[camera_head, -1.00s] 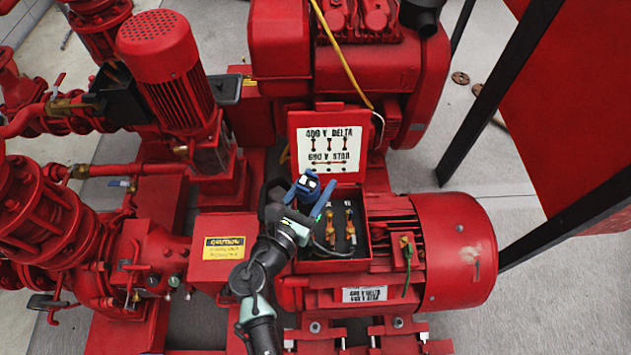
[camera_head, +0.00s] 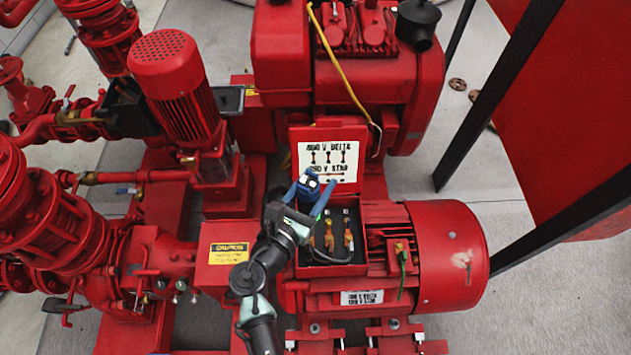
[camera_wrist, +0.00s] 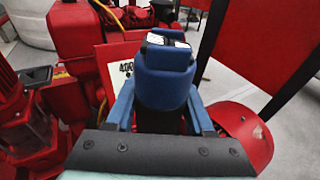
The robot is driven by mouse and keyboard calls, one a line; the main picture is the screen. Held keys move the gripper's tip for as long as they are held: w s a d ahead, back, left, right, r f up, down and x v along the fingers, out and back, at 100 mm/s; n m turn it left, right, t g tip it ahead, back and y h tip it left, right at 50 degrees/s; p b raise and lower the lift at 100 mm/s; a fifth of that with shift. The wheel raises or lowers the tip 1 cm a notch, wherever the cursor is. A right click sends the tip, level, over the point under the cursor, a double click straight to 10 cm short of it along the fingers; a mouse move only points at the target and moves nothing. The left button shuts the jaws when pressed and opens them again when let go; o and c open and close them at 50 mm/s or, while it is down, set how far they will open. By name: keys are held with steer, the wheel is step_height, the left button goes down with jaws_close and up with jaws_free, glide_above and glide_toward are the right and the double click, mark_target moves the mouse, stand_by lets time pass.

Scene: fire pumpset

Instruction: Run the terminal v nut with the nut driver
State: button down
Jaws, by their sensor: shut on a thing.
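My gripper (camera_head: 308,203) is over the left part of the open terminal box (camera_head: 361,240) on the red motor. In the wrist view its blue fingers (camera_wrist: 160,108) are shut on a blue, rounded tool body with a black and white top, which I take to be the nut driver (camera_wrist: 166,72). The nut driver also shows in the head view (camera_head: 310,184), upright above the box. Brass terminals with links (camera_head: 347,238) stand in the box to the right of the gripper. The driver's lower end and the terminal v nut under it are hidden, so contact cannot be told.
The raised lid (camera_head: 329,155) with its wiring diagram stands right behind the gripper. A red motor (camera_head: 445,240) lies to the right. A caution-labelled red box (camera_head: 228,252) is to the left. A yellow cable (camera_head: 340,60) hangs behind. A black frame post (camera_head: 500,90) stands at the right.

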steer(key=d+r+p, duration=0.3)
steer(key=d, duration=0.2)
steer(key=shift+r+p, duration=0.3)
steer(key=shift+r, duration=0.1)
step_height(320, 180, down, 8)
steer(key=b, duration=0.7)
steer(key=shift+f+b, duration=0.45)
steer(key=shift+f, duration=0.1)
stand_by(0.7)
steer(key=shift+f, duration=0.3)
stand_by(1.9)
steer(key=shift+r, duration=0.1)
